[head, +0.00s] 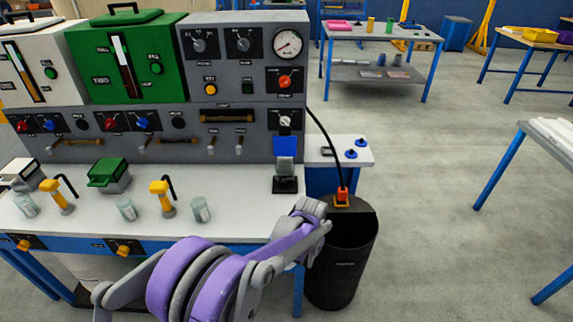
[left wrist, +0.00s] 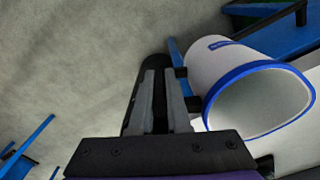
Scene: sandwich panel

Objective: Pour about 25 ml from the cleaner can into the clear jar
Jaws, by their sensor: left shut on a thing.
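My left gripper (left wrist: 158,100) is shut on the dark handle of a white can with a blue rim (left wrist: 225,65), in the left wrist view. The can's open mouth faces the camera; I cannot see any liquid in it or judge its tilt. In the head view my left arm reaches in from below, and its fingertips and the can do not show clearly. Three clear jars stand on the white counter: a left one (head: 25,205), a middle one (head: 126,208) and a right one (head: 201,209). My right gripper is not in view.
The white counter (head: 245,190) has yellow-handled taps (head: 160,199) and a small green box (head: 108,175) among the jars. A grey control panel (head: 245,65) rises behind. A black bin (head: 342,265) stands beyond the counter's right end. Open floor lies further right.

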